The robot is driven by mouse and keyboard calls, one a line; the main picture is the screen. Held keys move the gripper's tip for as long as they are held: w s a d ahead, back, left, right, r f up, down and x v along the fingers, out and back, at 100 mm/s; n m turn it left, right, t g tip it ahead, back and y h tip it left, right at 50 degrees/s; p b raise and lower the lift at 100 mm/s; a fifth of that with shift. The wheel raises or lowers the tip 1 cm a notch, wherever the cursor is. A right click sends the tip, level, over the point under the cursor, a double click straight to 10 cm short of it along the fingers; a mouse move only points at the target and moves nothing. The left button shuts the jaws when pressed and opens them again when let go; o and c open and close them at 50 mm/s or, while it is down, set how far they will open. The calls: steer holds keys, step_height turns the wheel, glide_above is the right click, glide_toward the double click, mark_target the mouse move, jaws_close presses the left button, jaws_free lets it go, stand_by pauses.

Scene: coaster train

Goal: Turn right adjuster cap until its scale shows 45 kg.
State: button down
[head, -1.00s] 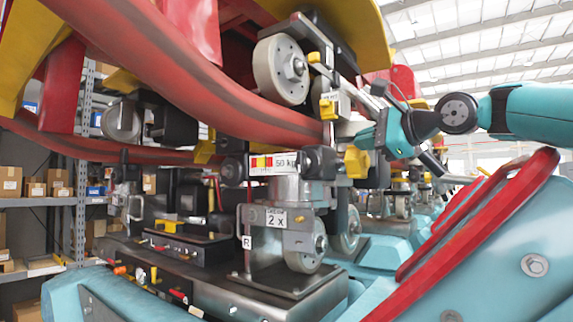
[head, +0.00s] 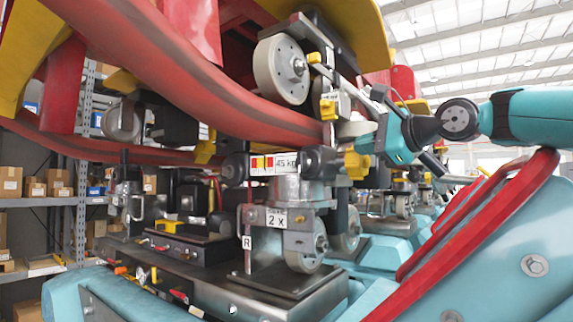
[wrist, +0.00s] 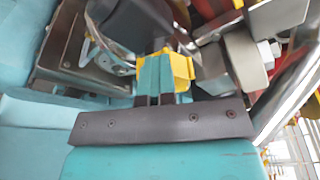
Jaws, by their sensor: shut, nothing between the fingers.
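The scale label (head: 275,163) beside the grey cylinder reads 45 kg, next to a red and yellow striped patch. The yellow adjuster cap (head: 356,165) sits at the right end of the dark cross shaft, right of the scale. My gripper (head: 370,145) is at the cap's upper right, reaching in from the right. In the wrist view its teal fingers (wrist: 155,75) are shut together, and the yellow cap (wrist: 182,68) shows right behind and beside them. Nothing is seen between the fingers. I cannot tell whether they touch the cap.
A red curved rail (head: 190,75) passes above the mechanism. A grey wheel (head: 282,70) and a yellow block (head: 328,108) are above the scale, close to my arm. A lower wheel (head: 306,247) sits under it. A red-edged teal car body (head: 480,235) lies below my arm.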

steer(key=shift+s+a+f, duration=0.15)
steer(key=shift+a+f, duration=0.1)
steer(key=shift+f, duration=0.35)
steer(key=shift+s+a+r, duration=0.15)
steer(key=shift+s, duration=0.05)
steer(key=v, duration=0.5)
steer(key=shift+w+d, duration=0.1)
steer(key=shift+d, duration=0.55)
